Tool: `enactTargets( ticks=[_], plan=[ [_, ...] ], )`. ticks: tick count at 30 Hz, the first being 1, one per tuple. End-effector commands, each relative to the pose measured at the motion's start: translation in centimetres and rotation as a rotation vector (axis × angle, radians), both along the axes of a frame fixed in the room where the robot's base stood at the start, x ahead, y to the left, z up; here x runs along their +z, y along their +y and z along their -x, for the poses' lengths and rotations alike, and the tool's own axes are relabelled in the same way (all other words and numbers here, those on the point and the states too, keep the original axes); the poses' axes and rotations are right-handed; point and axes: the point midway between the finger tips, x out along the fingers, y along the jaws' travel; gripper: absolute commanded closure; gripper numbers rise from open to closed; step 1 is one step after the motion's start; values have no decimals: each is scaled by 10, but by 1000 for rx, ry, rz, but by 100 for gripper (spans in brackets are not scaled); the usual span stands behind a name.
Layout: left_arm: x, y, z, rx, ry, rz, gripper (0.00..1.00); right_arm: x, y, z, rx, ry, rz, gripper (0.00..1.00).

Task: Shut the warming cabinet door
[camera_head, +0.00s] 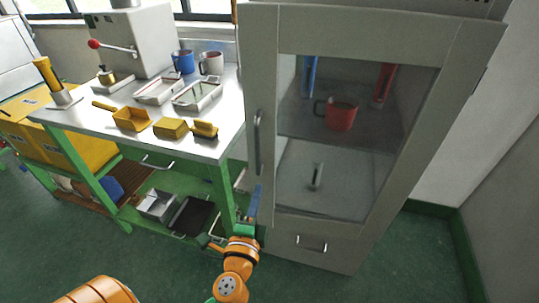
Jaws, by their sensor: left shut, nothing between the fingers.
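The warming cabinet (310,262) stands right of centre, grey, with a drawer at its base. Its door (262,45) has a large glass pane and a vertical handle (257,140) on the left side. The door lies flush or nearly flush with the front; I cannot tell whether a small gap is left. My left gripper (254,202) is shut and empty, low at the door's lower left edge. I cannot tell whether it touches the door. My right gripper is not in view.
Behind the glass are a red mug (341,115) and blue and red upright items. A green-legged steel bench (100,118) stands close on the left, with trays, yellow containers and mugs (183,61). Green floor is free in front. A wall is at right.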

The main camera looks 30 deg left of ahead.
Motion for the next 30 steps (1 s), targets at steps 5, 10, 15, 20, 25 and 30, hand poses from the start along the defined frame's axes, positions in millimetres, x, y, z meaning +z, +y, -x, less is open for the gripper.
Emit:
enactTargets(
  ticks=[5,10,15,20,25,30],
  plan=[
    [4,13,-39,-3,-2,-2,100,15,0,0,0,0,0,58],
    [3,26,-72,-3,-3,-1,100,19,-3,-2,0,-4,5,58],
    [0,34,-95,-4,-1,1,100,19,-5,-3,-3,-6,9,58],
    [0,37,-104,-5,-1,0,100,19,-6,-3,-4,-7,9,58],
    [0,37,-105,-5,0,0,100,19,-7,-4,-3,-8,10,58],
    [-1,38,-107,-11,0,0,100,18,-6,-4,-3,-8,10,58]
  ],
)
